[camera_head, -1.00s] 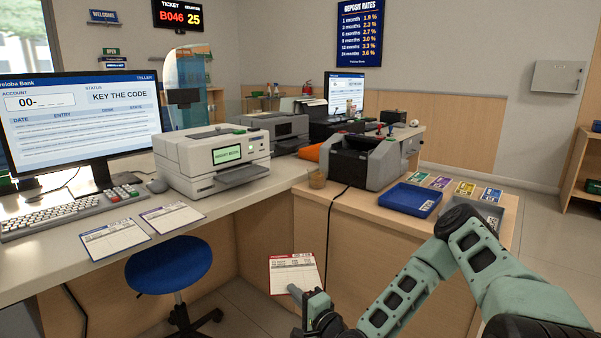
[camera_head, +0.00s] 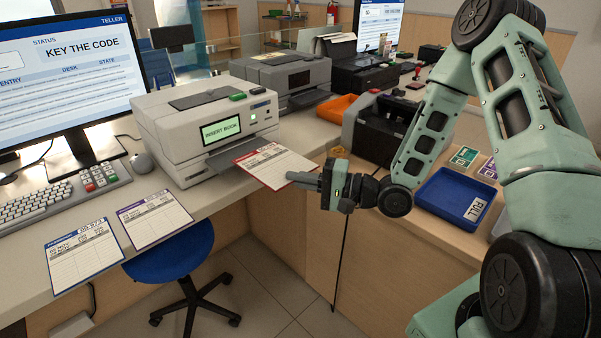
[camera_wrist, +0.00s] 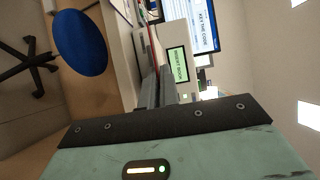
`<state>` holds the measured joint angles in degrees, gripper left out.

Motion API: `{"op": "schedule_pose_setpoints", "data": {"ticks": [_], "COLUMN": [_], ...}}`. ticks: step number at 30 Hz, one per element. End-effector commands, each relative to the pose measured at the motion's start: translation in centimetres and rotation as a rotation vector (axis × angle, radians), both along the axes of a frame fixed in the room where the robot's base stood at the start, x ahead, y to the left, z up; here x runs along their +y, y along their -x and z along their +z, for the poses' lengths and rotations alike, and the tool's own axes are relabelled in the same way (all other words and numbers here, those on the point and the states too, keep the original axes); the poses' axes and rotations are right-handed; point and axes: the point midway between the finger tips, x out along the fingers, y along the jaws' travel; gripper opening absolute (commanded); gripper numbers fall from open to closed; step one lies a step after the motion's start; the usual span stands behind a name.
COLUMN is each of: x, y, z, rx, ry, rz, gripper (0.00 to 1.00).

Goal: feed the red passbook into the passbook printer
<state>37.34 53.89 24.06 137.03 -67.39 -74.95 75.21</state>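The red passbook (camera_head: 276,165) is a white printed page with a red border, held out roughly flat in front of the printer. My gripper (camera_head: 304,177) is shut on its near right edge. In the wrist view the passbook (camera_wrist: 152,42) shows almost edge-on, running from between my fingers (camera_wrist: 158,88) toward the printer. The passbook printer (camera_head: 205,128) is a light grey box whose green screen reads INSERT BOOK. The passbook's far edge overlaps the dark front slot tray (camera_head: 243,150) in the picture. I cannot tell whether it touches or enters the slot.
A blue stool (camera_head: 170,250) stands below. A dark grey machine (camera_head: 385,125) and a blue tray (camera_head: 450,198) stand right. A second printer (camera_head: 285,78) is behind.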

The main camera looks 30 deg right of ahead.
Motion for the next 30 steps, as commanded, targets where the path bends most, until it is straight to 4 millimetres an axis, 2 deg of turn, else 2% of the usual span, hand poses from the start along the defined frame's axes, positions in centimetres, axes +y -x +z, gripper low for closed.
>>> {"op": "schedule_pose_setpoints", "data": {"ticks": [30], "x": [1.4], "y": [-4.4], "z": [-1.5], "rx": [-0.002], "ry": [-0.001], "rz": [-0.002], "gripper": [0.00]}}
